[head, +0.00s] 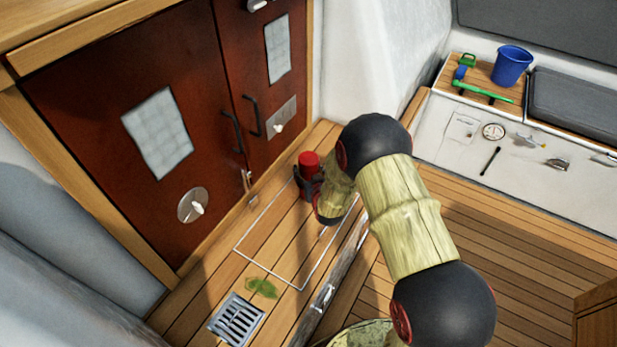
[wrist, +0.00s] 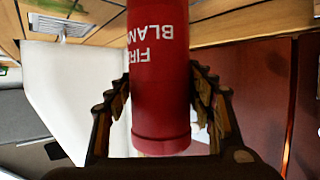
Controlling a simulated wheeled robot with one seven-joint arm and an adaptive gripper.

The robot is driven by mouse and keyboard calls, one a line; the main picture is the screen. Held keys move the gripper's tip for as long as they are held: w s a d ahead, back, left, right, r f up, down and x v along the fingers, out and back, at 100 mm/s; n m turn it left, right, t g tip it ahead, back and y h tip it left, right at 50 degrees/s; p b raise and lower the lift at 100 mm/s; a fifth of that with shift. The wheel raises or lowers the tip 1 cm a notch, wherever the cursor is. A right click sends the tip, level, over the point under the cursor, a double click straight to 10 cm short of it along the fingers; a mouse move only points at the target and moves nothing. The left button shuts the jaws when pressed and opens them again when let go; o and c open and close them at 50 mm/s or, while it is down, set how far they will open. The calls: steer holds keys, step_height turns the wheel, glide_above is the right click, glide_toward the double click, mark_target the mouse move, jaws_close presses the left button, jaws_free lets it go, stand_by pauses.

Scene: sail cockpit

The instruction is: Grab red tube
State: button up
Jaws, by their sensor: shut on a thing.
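The red tube (head: 309,160) stands upright by the dark red doors in the head view, with its lower part partly hidden by my gripper. In the wrist view the red tube (wrist: 160,85) fills the middle and carries white lettering that reads "FIRE BLAN". My gripper (head: 308,184) is shut on the tube, with a finger on each side of it in the wrist view (wrist: 161,100). I cannot tell whether the tube's base touches the floor.
The dark red doors (head: 115,130) stand close on the left. A white outlined rectangle (head: 268,262) and a floor drain (head: 237,318) lie on the planked floor. A blue bucket (head: 511,67) and a green brush (head: 483,93) sit on the bench at the right. Open floor lies right of my arm.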

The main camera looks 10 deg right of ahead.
steer(key=c, duration=0.6)
steer(key=shift+c, duration=0.5)
steer(key=shift+r, duration=0.1)
